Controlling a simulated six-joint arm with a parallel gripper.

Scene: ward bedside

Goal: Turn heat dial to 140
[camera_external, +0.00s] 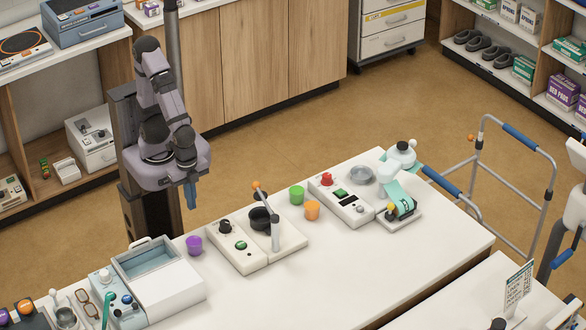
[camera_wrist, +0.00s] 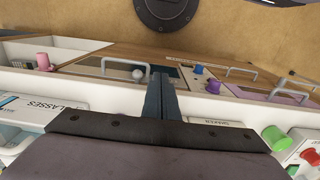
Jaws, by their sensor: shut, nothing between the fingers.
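Two control units stand on the white table in the external view. The left unit (camera_external: 240,259) carries a black round knob (camera_external: 225,227) and a green button. The right unit (camera_external: 352,211) carries a red knob (camera_external: 327,179), a green part, a dark strip and a small pale knob. The dial's numbers are too small to read, and I cannot tell which knob is the heat dial. My gripper (camera_external: 190,195) points down with its fingers closed and empty, behind the table and up-left of the left unit, apart from it. Its closed fingers show in the wrist view (camera_wrist: 163,95).
Purple (camera_external: 194,245), green (camera_external: 297,194) and orange (camera_external: 312,210) cups stand nearby. A grey-white box (camera_external: 160,280) is at front left.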

